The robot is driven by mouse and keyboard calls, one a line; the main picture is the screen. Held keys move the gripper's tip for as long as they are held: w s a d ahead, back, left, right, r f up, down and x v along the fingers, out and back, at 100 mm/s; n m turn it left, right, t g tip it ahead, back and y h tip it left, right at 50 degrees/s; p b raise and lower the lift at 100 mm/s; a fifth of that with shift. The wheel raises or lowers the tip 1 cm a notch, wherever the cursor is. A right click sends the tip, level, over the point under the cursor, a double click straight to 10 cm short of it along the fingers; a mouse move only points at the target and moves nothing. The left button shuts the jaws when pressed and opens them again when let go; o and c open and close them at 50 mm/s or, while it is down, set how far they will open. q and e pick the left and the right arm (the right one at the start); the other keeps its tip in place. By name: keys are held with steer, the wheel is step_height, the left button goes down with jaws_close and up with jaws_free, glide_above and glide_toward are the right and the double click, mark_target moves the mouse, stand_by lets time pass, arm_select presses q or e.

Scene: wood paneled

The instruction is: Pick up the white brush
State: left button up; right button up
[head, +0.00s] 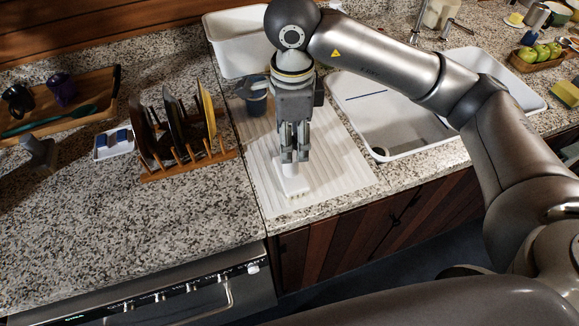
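The white brush (293,189) is on the ribbed white drainboard (345,172), near its front edge. My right gripper (295,158) points straight down over the brush. Its two fingers are close together at the brush's upper part, one on each side as far as I can see. The fingers cover part of the brush, and I cannot tell whether they press on it or only stand around it. My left gripper is not in view.
A wooden rack (187,166) with upright plates stands left of the drainboard. A blue cup (256,103) is behind the gripper. The white sink basin (395,112) is to the right. The speckled counter (120,235) is clear at front left.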

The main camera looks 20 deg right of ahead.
mark_target(291, 169)
steer(key=shift+f, duration=0.95)
steer(key=shift+w+f+p, duration=0.15)
steer(key=shift+f+p, duration=0.15)
steer(key=shift+w+f+p, duration=0.15)
steer(key=shift+f+p, duration=0.15)
steer(key=shift+f, duration=0.05)
step_height(291, 169, down, 3)
steer(key=shift+w+f+p, duration=0.15)
steer(key=shift+p, duration=0.65)
steer(key=shift+d+f, duration=0.1)
steer(key=shift+f, duration=0.45)
steer(key=shift+w, duration=0.1)
steer(key=shift+c, duration=1.1)
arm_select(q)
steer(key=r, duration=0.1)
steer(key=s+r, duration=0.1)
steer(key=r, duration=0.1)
arm_select(e)
jaws_close()
